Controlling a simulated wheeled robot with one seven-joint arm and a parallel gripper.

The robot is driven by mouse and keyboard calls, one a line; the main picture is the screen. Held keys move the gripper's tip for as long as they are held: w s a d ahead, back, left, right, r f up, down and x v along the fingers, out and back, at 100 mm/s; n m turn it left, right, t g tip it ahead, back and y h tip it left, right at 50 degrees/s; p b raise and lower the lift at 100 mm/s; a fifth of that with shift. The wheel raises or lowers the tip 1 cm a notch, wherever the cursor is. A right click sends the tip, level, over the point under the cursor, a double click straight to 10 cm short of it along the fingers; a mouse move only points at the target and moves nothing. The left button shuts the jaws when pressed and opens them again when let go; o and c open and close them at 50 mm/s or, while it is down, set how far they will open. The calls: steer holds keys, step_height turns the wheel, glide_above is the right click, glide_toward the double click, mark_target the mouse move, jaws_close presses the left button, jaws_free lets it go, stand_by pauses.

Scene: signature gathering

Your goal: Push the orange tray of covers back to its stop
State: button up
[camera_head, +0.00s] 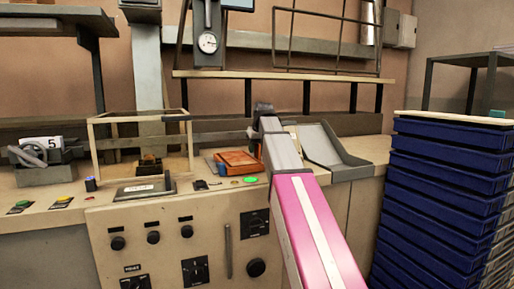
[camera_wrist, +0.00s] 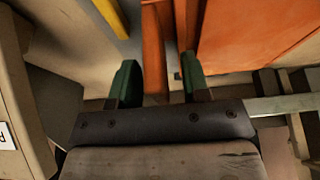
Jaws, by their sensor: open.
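The orange tray (camera_head: 238,161) lies on the bench top, left of my pink and grey arm, which hides part of its right side. In the wrist view, a broad orange surface (camera_wrist: 245,35) fills the upper right, and a narrow orange bar (camera_wrist: 155,45) runs up between my fingers. My gripper (camera_wrist: 158,80) is open, with green fingertips either side of the bar's lower end. I cannot tell whether either finger touches it. In the head view, the far end of my arm is beyond the tray, and the fingers cannot be made out. The tray's stop cannot be made out.
An open-sided frame (camera_head: 138,118) stands left of the tray. A grey chute (camera_head: 330,146) sits to the right of my arm. Stacked blue crates (camera_head: 440,190) stand at the right. A dial gauge (camera_head: 208,42) hangs above the bench. Knobs line the front panel (camera_head: 190,250).

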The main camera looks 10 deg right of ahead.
jaws_close()
steer(key=shift+w, duration=0.15)
steer(key=shift+w+d, duration=0.2)
steer(key=shift+w, duration=0.7)
steer(key=shift+w+d, duration=0.2)
steer(key=shift+w, duration=0.7)
steer(key=shift+w+d, duration=0.2)
steer(key=shift+w, duration=0.7)
jaws_free()
